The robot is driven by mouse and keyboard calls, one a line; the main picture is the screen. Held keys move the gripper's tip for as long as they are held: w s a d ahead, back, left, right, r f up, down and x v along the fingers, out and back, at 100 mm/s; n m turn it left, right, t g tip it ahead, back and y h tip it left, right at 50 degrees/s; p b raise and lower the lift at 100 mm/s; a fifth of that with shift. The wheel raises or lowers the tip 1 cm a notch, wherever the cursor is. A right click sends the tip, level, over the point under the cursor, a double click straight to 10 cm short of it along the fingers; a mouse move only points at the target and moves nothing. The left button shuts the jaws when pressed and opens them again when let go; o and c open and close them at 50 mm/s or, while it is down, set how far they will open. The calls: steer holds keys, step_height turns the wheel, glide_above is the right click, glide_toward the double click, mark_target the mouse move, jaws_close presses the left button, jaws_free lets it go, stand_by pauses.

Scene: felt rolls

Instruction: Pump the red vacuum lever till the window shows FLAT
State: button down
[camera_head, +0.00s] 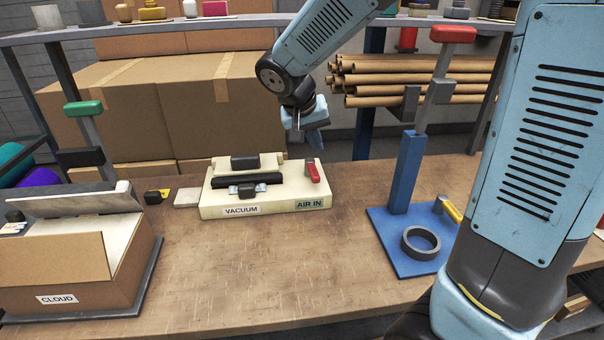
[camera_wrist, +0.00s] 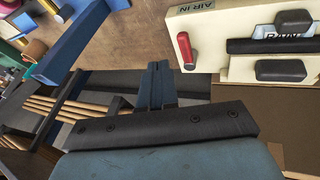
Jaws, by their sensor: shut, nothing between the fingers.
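The cream vacuum unit (camera_head: 262,201) stands on the bench, with VACUUM and AIR IN labels on its front. A short red lever (camera_head: 313,172) sits on its right end, above AIR IN; it also shows in the wrist view (camera_wrist: 186,50). A taller lever with a red grip (camera_head: 453,34) rises by the blue post. In the wrist view a white patch with dark letters (camera_wrist: 282,33) shows on the unit, partly covered and not readable. My gripper (camera_head: 317,142) is shut and empty, above and behind the red lever, apart from it; its fingers show in the wrist view (camera_wrist: 160,80).
A blue stand (camera_head: 405,170) with a dark ring (camera_head: 421,243) is to the right. A CLOUD carton (camera_head: 55,262) and a green-gripped lever (camera_head: 83,108) are at left. Cardboard boxes (camera_head: 120,110) and brown rolls (camera_head: 430,78) lie behind. The front middle bench (camera_head: 270,270) is clear.

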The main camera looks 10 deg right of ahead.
steer(key=w+a+f+t+h, duration=0.1)
steer(key=w+a+f, duration=0.2)
steer(key=a+f, duration=0.15)
steer(key=w+a+f+h, duration=0.1)
steer(key=w+a+f, duration=0.2)
steer(key=a, duration=0.3)
glide_above(302, 190)
steer(key=a, duration=0.4)
step_height(302, 190, down, 8)
steer(key=shift+f, duration=0.1)
steer(key=d, duration=0.2)
steer(key=shift+d, duration=1)
steer(key=shift+n+y, duration=0.3)
